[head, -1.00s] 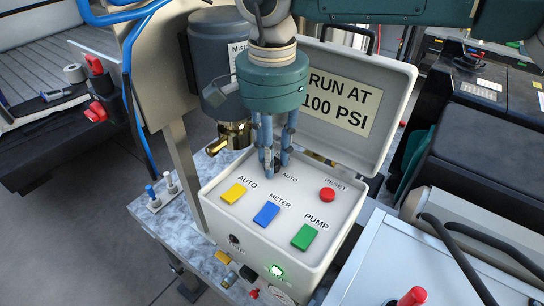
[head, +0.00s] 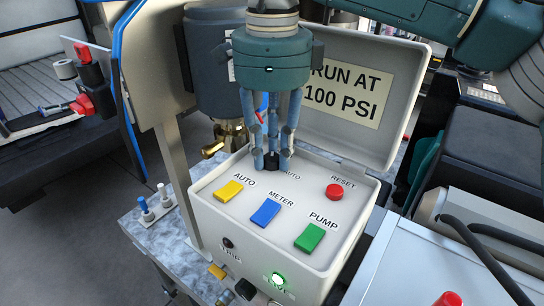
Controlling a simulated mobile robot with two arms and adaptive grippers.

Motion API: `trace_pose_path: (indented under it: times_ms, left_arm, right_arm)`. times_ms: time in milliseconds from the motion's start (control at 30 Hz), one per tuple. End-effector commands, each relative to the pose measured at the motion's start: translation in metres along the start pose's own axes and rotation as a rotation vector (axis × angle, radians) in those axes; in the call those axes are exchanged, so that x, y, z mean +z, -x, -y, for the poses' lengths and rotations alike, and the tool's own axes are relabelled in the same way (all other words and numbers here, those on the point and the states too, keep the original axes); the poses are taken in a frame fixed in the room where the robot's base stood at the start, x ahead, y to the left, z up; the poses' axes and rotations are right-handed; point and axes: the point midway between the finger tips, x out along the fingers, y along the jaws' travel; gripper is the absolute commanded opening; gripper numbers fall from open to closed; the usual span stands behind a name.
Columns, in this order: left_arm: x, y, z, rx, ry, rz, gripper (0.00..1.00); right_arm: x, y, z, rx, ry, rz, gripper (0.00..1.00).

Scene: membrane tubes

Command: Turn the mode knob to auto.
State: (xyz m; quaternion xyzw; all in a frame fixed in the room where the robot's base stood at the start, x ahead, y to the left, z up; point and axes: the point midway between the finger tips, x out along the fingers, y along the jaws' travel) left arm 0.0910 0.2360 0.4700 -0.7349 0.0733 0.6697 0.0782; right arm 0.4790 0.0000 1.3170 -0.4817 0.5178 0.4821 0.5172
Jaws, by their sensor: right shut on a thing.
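The light grey control box (head: 223,215) stands with its lid (head: 395,75) open. The mode knob (head: 271,163) is a small black knob at the back of its top panel, partly hidden by my right gripper. Which way the knob points is hidden. My left gripper is not in view.
The panel also carries a yellow button (head: 228,190), a blue button (head: 266,213), a green button (head: 310,237) and a red reset button (head: 334,191). A brass valve (head: 228,137) sits behind the box's left corner. A green lamp (head: 278,281) glows on the front.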

Motion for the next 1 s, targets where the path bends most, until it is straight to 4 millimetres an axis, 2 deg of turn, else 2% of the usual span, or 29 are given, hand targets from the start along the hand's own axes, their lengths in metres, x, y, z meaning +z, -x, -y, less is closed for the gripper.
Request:
trace_pose_path:
  times_ms: [100, 500, 1000]
  left_arm:
    - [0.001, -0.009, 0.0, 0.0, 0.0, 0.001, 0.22]
    - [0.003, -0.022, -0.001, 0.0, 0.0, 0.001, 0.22]
    - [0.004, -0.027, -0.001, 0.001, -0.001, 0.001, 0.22]
  right_arm:
    - [0.001, -0.001, 0.001, -0.004, -0.112, 0.004, 0.0]
    - [0.0, 0.001, 0.001, -0.004, -0.427, 0.004, 0.0]
    - [0.0, 0.002, 0.001, -0.004, -0.573, 0.004, 0.0]
